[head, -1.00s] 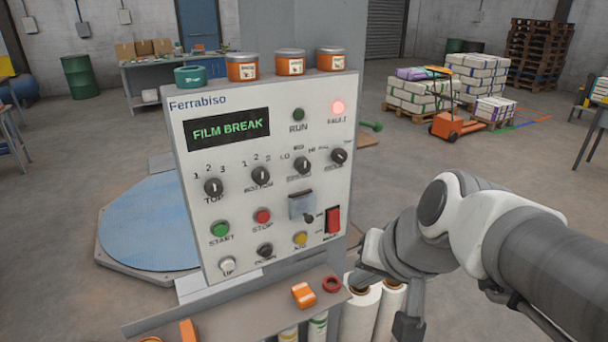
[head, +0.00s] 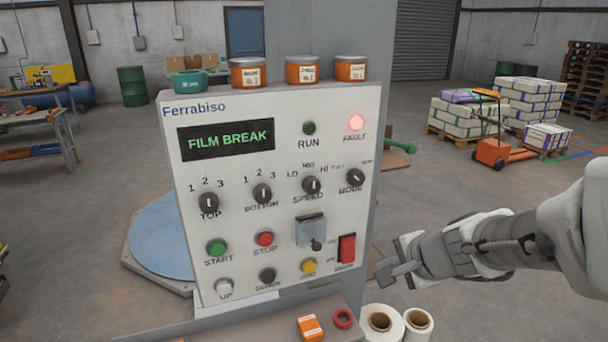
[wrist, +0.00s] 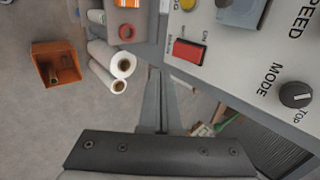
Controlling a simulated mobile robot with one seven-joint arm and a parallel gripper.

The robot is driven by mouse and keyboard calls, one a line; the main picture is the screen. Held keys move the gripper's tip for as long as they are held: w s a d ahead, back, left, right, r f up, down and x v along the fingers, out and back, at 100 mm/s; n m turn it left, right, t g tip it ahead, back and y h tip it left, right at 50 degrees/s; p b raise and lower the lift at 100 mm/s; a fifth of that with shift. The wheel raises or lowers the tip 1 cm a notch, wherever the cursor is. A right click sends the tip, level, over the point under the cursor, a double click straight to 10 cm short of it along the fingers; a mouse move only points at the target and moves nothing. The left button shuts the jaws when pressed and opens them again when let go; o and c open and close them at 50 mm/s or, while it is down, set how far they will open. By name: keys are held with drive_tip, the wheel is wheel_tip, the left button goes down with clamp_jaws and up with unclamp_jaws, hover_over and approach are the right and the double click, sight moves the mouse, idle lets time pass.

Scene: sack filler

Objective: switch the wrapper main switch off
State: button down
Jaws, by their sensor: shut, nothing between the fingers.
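The wrapper main switch is a red rocker (head: 347,248) in a dark frame at the lower right of the white Ferrabiso panel (head: 285,225). It also shows in the wrist view (wrist: 188,52), above and right of the fingertips. I cannot tell which side of the rocker is pressed in. The display (head: 227,139) reads FILM BREAK and the red FAULT lamp (head: 356,122) is lit. My gripper (head: 382,276) is shut and empty, right of the panel and a little below the switch, apart from it. In the wrist view its fingers (wrist: 155,78) point up the picture.
A yellow button (head: 309,267) and a grey flap with a black knob (head: 311,231) sit left of the switch. Below are film rolls (head: 381,322), an orange item (head: 310,327) and a red ring (head: 343,319) on the ledge. Tins (head: 305,69) stand on top.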

sight(348, 250)
idle(0.3)
drive_tip(key=b+x, duration=0.1)
drive_tip(key=x, duration=0.5)
drive_tip(key=w+r+b+x, duration=0.1)
drive_tip(key=b+x, duration=0.1)
drive_tip(key=x, duration=0.5)
drive_tip(key=shift+w+a+r, duration=0.25)
drive_tip(key=shift+w+a, duration=0.05)
drive_tip(key=shift+w, duration=0.1)
drive_tip(key=b, duration=0.3)
drive_tip(key=shift+w+f+t+b, duration=0.1)
drive_tip(key=shift+w+t+b, duration=0.2)
drive_tip(key=shift+t, duration=0.1)
